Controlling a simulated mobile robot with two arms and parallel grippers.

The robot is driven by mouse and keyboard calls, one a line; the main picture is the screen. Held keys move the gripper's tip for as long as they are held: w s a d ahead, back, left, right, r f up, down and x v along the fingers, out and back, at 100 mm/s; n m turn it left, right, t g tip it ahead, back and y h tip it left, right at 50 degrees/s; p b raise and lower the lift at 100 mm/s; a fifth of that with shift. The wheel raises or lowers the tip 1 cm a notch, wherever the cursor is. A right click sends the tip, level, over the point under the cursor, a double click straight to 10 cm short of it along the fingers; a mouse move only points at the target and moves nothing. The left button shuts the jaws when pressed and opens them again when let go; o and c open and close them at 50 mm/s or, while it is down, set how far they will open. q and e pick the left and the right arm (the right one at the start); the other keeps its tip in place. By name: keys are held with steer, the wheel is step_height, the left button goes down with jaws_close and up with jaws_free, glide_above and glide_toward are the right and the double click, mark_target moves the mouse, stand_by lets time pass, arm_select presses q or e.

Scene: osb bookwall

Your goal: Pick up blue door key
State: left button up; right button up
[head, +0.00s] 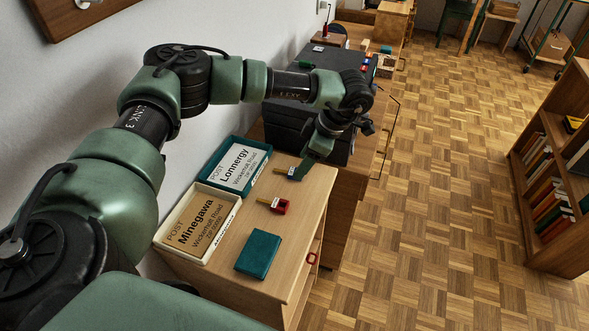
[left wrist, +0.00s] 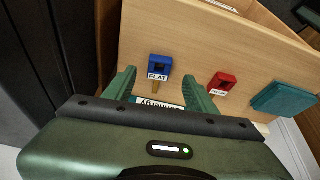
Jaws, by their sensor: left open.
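The blue door key, with a blue head tagged "FLAT" and a brass shaft, lies on the wooden cabinet top. In the left wrist view the blue key (left wrist: 160,67) shows between and just past the fingertips, its shaft pointing toward the palm. In the head view the blue key (head: 293,173) lies just below my left gripper (head: 312,157), partly close to its fingers. My left gripper (left wrist: 159,77) is open and empty above the cabinet top; I cannot tell its exact height. My right gripper is in neither view.
A red key (head: 279,206) lies nearby, also in the wrist view (left wrist: 221,83). A teal book or box (head: 258,254) is at the front. Trays labelled Minegawa (head: 161,240) and Lonnergy (head: 263,146) stand along the wall. A dark box (head: 285,125) stands behind the gripper.

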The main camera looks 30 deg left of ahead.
arm_select(q)
steer(key=x, duration=0.3)
steer(key=shift+a, duration=0.25)
steer(key=shift+a+f, duration=0.1)
steer(key=shift+f, duration=0.15)
steer(key=c, duration=1.1)
jaws_close()
steer(key=shift+r, duration=0.1)
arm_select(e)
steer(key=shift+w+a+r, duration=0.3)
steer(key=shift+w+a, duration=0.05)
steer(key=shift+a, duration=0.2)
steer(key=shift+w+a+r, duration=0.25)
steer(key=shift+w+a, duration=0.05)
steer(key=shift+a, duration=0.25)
